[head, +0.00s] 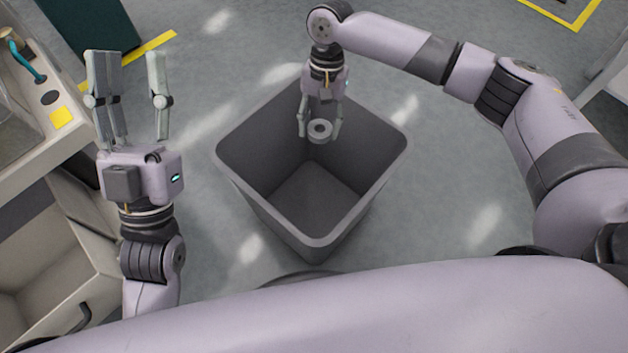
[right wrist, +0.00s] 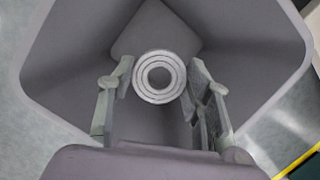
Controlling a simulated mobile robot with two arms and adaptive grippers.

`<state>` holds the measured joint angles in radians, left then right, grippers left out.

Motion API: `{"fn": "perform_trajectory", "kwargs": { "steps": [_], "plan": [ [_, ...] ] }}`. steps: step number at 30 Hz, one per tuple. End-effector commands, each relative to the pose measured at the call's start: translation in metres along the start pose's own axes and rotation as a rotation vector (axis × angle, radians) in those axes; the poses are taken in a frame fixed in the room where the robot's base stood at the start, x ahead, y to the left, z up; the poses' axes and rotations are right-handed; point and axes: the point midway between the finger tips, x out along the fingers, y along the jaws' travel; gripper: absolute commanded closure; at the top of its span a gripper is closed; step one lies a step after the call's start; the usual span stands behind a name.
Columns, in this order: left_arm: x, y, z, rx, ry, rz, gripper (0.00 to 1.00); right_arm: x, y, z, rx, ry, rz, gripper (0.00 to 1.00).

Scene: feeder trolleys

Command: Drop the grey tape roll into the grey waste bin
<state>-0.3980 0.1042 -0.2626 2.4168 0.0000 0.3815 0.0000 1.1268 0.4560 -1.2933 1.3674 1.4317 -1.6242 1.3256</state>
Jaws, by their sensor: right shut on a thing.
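The grey tape roll (head: 320,130) is a small ring held between the fingers of my right gripper (head: 320,133). It also shows in the right wrist view (right wrist: 160,77) with a finger on each side. The right gripper points down over the opening of the grey waste bin (head: 232,166), and the roll is above the bin floor. The bin is square, upright and looks empty inside; its wall also shows in the right wrist view (right wrist: 250,50). My left gripper (head: 128,70) is open and empty, fingers pointing up, left of the bin.
A light trolley (head: 60,150) with a yellow square label and an open drawer-like compartment (head: 50,290) stands at the left, close to my left arm. A dark green object (head: 90,25) stands at the upper left. Grey floor (head: 450,200) around the bin is clear.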

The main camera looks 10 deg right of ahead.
Motion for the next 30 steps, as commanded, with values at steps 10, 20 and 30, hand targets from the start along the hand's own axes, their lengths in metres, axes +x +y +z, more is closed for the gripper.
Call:
{"fn": "perform_trajectory", "kwargs": {
  "steps": [10, 20, 30],
  "plan": [
    [0.0, 0.0, 0.0, 0.0, -0.002, 0.0, 0.6, 0.0, 0.0, 0.0, 0.0, 0.0, 0.0, 0.37],
    [0.0, 0.0, 0.0, 0.0, -0.002, 0.0, 0.6, 0.0, 0.0, 0.0, 0.0, 0.0, 0.0, 0.31],
    [0.0, 0.0, 0.001, 0.0, -0.003, 0.0, 0.6, -0.041, -0.001, -0.001, 0.0, 0.003, -0.003, 0.31]
  ]
}}
